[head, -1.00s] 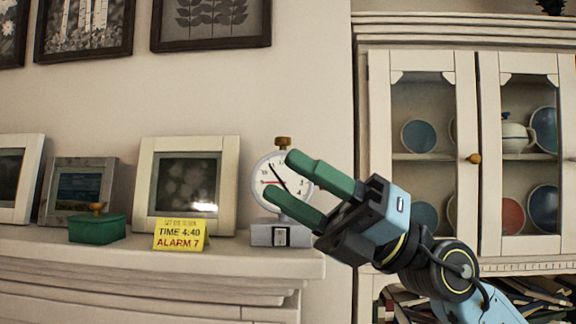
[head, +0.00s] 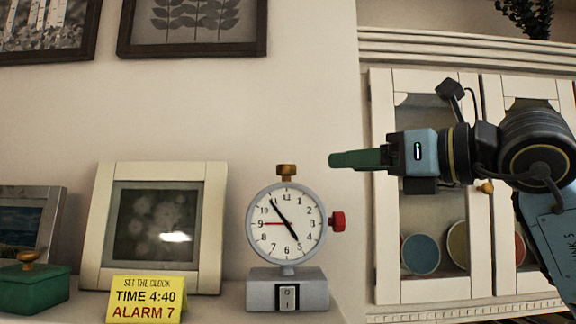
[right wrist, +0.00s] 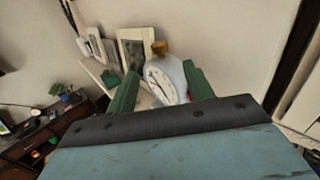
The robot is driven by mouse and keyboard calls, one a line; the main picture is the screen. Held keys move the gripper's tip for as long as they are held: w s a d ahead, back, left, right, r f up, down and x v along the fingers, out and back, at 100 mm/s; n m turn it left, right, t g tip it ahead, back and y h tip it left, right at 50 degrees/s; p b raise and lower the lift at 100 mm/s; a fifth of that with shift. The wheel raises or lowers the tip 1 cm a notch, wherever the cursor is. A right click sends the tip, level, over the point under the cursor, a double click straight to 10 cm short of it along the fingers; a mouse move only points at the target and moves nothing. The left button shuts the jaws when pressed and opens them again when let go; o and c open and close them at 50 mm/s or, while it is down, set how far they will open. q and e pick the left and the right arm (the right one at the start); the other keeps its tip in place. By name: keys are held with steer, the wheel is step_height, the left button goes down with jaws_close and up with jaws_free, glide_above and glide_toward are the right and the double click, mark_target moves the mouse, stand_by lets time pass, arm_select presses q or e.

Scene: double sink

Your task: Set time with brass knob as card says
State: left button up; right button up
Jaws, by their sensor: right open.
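The white-faced clock (head: 287,223) stands on the mantel. Its black hands point a little short of 11 and near 5; a red hand points to 9. The brass knob (head: 286,171) is on top of the clock, and a red knob (head: 338,221) is on its right side. The yellow card (head: 146,298) reads "Set the clock, time 4:40, alarm 7". My right gripper (head: 334,160) is open and empty, right of the brass knob and apart from it. In the right wrist view, its fingers (right wrist: 158,92) frame the clock (right wrist: 166,80). My left gripper is out of view.
The clock's grey base has a rocker switch (head: 288,297). A cream picture frame (head: 212,230) and a green box (head: 35,290) stand to the left. A cabinet (head: 384,270) with plates is on the right. The space between gripper and brass knob is clear.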

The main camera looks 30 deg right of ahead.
mark_target(295, 168)
steer(key=p+x, duration=0.1)
steer(key=x, duration=0.4)
steer(key=shift+w+a+p, duration=0.3)
steer(key=shift+w, duration=0.05)
steer(key=p+x, duration=0.1)
steer(key=x, duration=0.4)
steer(key=shift+w, duration=0.3)
steer(key=shift+c, duration=0.3)
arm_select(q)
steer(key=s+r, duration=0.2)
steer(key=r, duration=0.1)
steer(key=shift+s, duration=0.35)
arm_select(e)
steer(key=c, duration=0.9)
